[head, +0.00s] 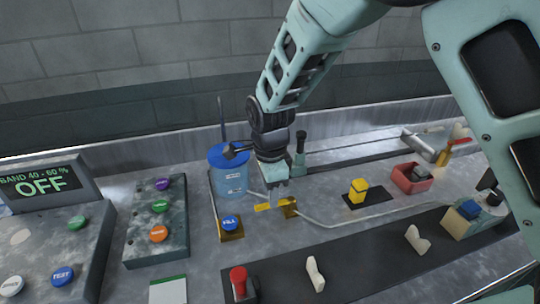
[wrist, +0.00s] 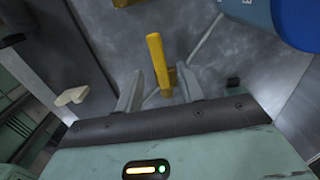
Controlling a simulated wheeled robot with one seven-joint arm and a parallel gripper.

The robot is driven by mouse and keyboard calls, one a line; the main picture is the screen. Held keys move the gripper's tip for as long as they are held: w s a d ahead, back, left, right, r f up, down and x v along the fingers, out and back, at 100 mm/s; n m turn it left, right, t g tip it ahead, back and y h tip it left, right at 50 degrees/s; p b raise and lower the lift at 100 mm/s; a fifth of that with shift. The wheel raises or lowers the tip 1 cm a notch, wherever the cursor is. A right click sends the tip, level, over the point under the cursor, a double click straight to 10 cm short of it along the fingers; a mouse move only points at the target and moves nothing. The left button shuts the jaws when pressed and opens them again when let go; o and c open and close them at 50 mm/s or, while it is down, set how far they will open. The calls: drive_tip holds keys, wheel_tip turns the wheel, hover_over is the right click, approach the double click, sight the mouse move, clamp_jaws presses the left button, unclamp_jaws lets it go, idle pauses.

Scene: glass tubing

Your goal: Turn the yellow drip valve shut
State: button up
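The yellow drip valve lever (wrist: 158,62) shows in the wrist view as a long bar, just ahead of and partly between my gripper's fingers. In the head view, the yellow lever (head: 264,207) lies beside a brass-coloured body (head: 289,207) on the bench, right of the blue container. My gripper (head: 278,194) points down, close over the valve. In the wrist view, my gripper (wrist: 160,88) has its two fingers apart, one on each side of the yellow valve. I cannot tell whether either finger touches it. The fingers partly hide the valve in the head view.
A blue container (head: 230,175) stands left of my gripper, with a blue FILL button (head: 230,222) in front. A thin tube runs right from the valve. A yellow block (head: 358,189) and red tray (head: 411,179) are further right. A display (head: 45,184) reads OFF.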

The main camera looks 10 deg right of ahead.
wheel_tip(320, 180, up, 15)
drive_tip(key=b, duration=0.1)
idle(0.4)
drive_tip(key=s+d+f+n, duration=0.1)
drive_tip(key=s+d+n, duration=0.1)
drive_tip(key=s+n, duration=0.6)
drive_tip(key=s+d+f+n, duration=0.2)
drive_tip(key=s+n, duration=0.6)
drive_tip(key=s, duration=0.1)
drive_tip(key=s+d+f+n, duration=0.1)
drive_tip(key=s+d+n, duration=0.1)
drive_tip(key=s+n, duration=0.6)
drive_tip(key=shift+s+d+f+y, duration=0.15)
drive_tip(key=shift+d+f+y, duration=0.15)
